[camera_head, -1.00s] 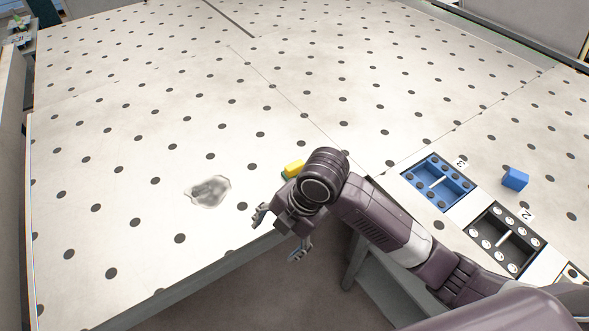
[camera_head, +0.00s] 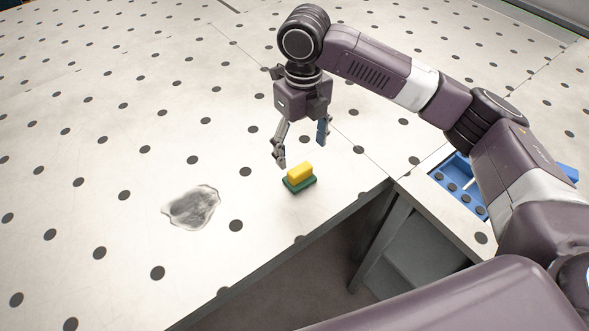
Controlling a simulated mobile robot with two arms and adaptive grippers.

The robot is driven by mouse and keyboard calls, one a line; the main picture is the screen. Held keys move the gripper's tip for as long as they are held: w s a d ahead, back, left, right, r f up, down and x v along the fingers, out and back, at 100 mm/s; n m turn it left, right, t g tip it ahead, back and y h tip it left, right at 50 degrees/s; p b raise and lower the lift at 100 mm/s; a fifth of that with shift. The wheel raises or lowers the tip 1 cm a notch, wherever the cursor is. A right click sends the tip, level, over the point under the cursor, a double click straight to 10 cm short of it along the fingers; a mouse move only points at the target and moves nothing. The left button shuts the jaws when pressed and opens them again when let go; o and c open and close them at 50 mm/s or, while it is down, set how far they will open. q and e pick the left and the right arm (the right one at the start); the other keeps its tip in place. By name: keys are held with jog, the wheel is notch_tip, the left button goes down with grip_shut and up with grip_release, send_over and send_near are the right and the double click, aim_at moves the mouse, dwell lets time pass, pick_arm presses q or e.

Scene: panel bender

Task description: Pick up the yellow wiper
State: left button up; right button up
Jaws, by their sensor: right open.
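The yellow wiper (camera_head: 299,175) is a small yellow block on a dark green base. It lies on the white dotted table near the front edge, fully in view. My right gripper (camera_head: 301,153) points down just above and slightly behind it, with fingers spread open and empty. The fingertips look apart from the wiper; the exact height gap is hard to tell. My left gripper is not in view.
The table's front edge and an open gap are close in front. A blue tray (camera_head: 459,180) sits at the right, partly hidden by my right arm. The table's left side is clear.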

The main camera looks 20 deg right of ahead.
aim_at(300, 169)
jog(key=s+f+p, duration=0.2)
jog(key=f, duration=0.1)
jog(key=shift+a, duration=0.2)
jog(key=f, duration=0.3)
jog(key=shift+w+a+p, duration=0.15)
jog(key=shift+w+p, duration=0.15)
jog(key=shift+p, duration=0.1)
jog(key=shift+s+f, duration=0.1)
jog(key=shift+f, duration=0.35)
jog(key=c, duration=0.7)
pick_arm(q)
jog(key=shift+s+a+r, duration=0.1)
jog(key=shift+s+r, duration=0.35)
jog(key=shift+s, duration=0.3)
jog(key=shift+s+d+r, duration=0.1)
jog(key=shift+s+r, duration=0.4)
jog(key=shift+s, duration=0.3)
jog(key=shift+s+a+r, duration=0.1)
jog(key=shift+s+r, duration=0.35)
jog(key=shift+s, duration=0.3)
pick_arm(e)
jog(key=c, duration=0.5)
